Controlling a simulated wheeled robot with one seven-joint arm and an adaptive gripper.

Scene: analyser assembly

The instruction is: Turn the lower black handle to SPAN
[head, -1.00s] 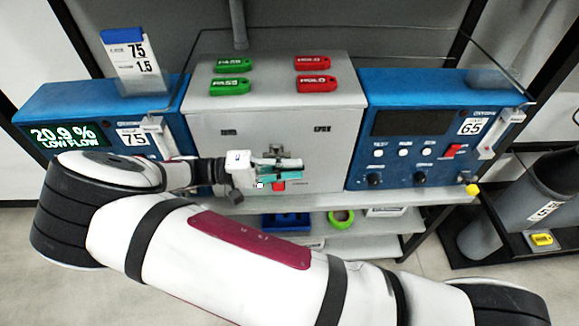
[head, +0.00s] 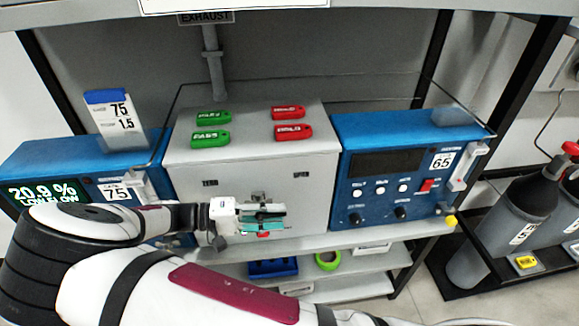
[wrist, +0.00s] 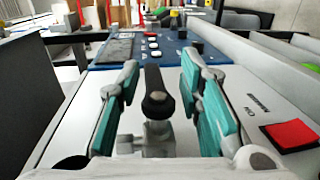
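A grey box (head: 225,155) stands between two blue analysers, with small ZERO and SPAN labels on its front face. In the wrist view a black handle (wrist: 155,95) on a metal valve stem (wrist: 150,140) stands between my fingers, with a gap on each side. My gripper (head: 278,216) has teal fingers and is open, low in front of the box's face; it also shows in the wrist view (wrist: 160,72). In the head view it hides the handle, and a grey metal fitting (head: 258,197) shows just above it.
Left and right are blue analysers (head: 55,155) (head: 395,125). A red square (wrist: 290,135) is on the panel beside my fingers. A shelf with a blue tray (head: 272,268) is below.

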